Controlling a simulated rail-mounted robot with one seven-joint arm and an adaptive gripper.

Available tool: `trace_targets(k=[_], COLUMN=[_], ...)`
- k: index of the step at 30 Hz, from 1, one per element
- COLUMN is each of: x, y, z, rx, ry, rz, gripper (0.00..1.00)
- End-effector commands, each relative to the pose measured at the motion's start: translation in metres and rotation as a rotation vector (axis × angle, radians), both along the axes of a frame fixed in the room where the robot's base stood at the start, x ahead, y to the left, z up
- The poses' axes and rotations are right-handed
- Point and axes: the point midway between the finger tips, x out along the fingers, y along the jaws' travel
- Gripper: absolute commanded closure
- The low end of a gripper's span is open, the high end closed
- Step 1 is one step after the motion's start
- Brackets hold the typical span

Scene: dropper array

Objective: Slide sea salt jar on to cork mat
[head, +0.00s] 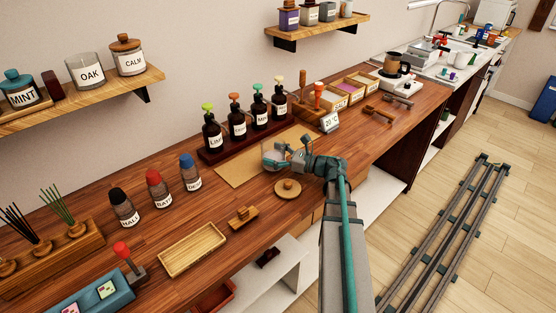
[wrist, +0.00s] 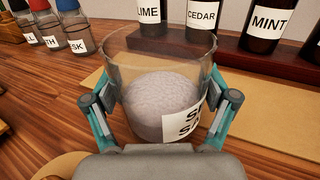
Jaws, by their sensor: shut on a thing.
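The sea salt jar (wrist: 160,100) is an open clear glass jar, part filled with pale greyish salt. Its white label is partly covered by my gripper. My gripper (wrist: 162,112) has one finger on each side of the jar and is shut on it. In the head view the jar (head: 271,157) looks upright and small beside my gripper (head: 282,155). The tan cork mat (head: 236,172) lies flat on the wooden counter, and it shows behind and right of the jar in the wrist view (wrist: 265,115). The jar overlaps the mat's near edge in view; its base is hidden, so I cannot tell how much rests on it.
A rack of labelled dropper bottles (head: 236,143) stands behind the mat. A round wooden lid (head: 288,189) lies in front of it. Several shaker jars (head: 155,190) stand to the left. A wooden tray (head: 193,250) and small wooden block (head: 243,217) lie nearer.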

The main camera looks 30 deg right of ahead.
Motion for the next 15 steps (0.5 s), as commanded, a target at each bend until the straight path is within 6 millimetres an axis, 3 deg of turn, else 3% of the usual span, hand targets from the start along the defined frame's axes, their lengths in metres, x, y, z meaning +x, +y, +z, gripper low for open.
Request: trace_targets(k=[15], x=[0.046], y=[0.012], z=[-0.001], rx=[0.001], ry=[-0.002], rz=[0.001], gripper=[0.69])
